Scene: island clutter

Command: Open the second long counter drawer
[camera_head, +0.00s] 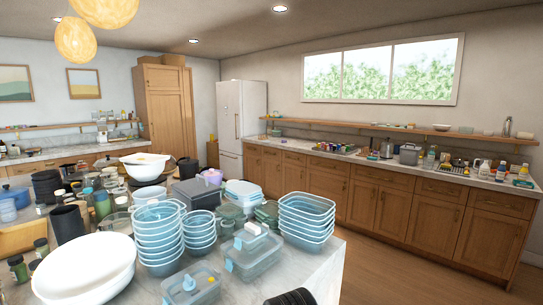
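The long counter (480,182) runs along the right wall, with wooden fronts under a pale top. A row of drawer fronts sits just below the top, above taller cabinet doors. The drawer front nearest the right end (503,203) and the one to its left (437,188) are flush. Another drawer front (328,166) farther left also looks shut. The picture does not show from which end the second drawer is counted.
A cluttered island (325,265) fills the foreground, with stacked blue containers (306,220) and a white bowl (83,268). A dark ribbed object (290,298) is cut off at the bottom edge. Bare wood floor (375,265) lies between island and counter. A fridge (240,115) stands at the back.

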